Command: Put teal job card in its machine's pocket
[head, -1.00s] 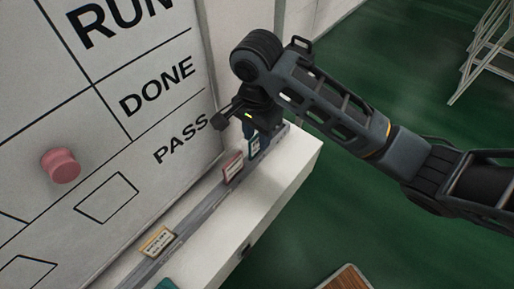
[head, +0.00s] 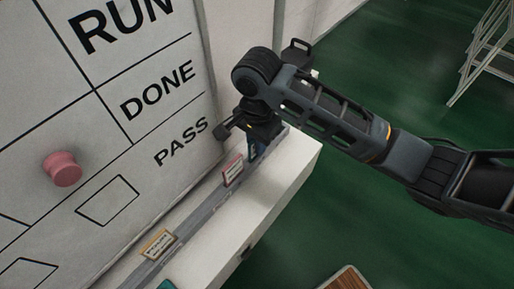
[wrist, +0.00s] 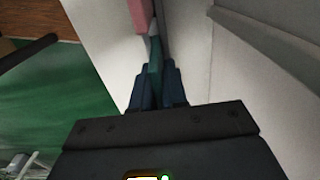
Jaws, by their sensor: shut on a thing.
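My gripper (wrist: 157,88) points down at the far end of the narrow rail (head: 205,188) along the foot of the whiteboard. Its two dark blue fingers are shut on the teal job card (wrist: 154,68), which shows edge-on between them in the wrist view. In the head view the arm and fingers hide most of this card. I cannot tell whether its lower edge still touches the rail. A red-framed card (head: 233,171) stands in the rail just nearer than the gripper, and it shows as a pink edge in the wrist view (wrist: 141,14). No machine pocket is in view.
A yellow-framed card (head: 158,245) stands further along the rail, with a teal corner (head: 167,284) at the bottom edge. The whiteboard (head: 120,150) bears a pink knob (head: 62,168). The white ledge (head: 275,170) is bare in front. Green floor lies right.

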